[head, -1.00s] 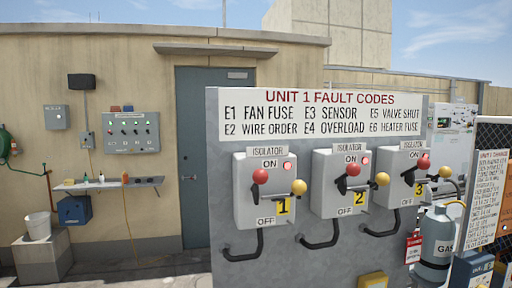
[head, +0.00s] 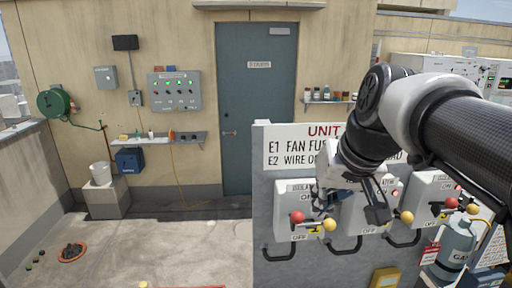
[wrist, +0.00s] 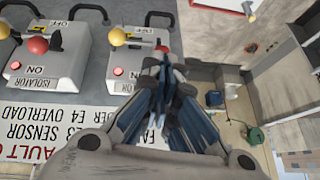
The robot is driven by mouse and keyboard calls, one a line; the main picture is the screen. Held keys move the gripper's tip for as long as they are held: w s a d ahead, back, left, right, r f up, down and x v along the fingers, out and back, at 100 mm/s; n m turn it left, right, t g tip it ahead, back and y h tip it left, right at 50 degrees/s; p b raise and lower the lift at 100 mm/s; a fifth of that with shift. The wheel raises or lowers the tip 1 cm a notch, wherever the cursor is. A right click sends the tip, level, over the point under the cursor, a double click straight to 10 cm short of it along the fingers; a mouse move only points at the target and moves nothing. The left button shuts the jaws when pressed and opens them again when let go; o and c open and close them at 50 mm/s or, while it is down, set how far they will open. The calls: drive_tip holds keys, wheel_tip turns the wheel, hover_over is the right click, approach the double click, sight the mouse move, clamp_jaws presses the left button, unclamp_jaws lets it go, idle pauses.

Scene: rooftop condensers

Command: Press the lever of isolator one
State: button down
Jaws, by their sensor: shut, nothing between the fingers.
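Isolator one is the leftmost grey box (head: 286,210) on the panel in the head view, partly covered by my gripper. Its lever has a red ball (head: 297,217), with a yellow ball (head: 330,225) to the right. The wrist view is upside down and shows this box (wrist: 140,75) with its red ball (wrist: 146,36), yellow ball (wrist: 118,38) and a lit red lamp (wrist: 118,72). My gripper (head: 323,206) is shut and empty in front of the box. In the wrist view its fingertips (wrist: 165,66) are close to the red ball; contact cannot be told.
Isolator two (head: 357,218), partly behind my arm, and isolator three (head: 432,190) stand to the right with similar levers. A gas bottle (head: 456,243) is at far right. The floor (head: 190,250) left of the panel is mostly clear.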

drive_tip(key=w+d+r+p, duration=0.1)
drive_tip(key=w+r+p, duration=0.2)
drive_tip(key=r, duration=0.4)
drive_tip(key=shift+w+r, duration=0.25)
drive_tip(key=shift+w, duration=0.25)
hover_over(294, 217)
drive_tip(key=w+d, duration=0.2)
drive_tip(key=f, duration=1.1)
drive_tip(key=shift+s+d+f+p, duration=0.1)
drive_tip(key=shift+s+f+p, duration=0.15)
drive_tip(key=shift+p, duration=0.05)
drive_tip(key=shift+s+f, duration=0.2)
drive_tip(key=shift+f, duration=0.15)
drive_tip(key=shift+w+f, duration=0.1)
drive_tip(key=shift+t+b, duration=0.3)
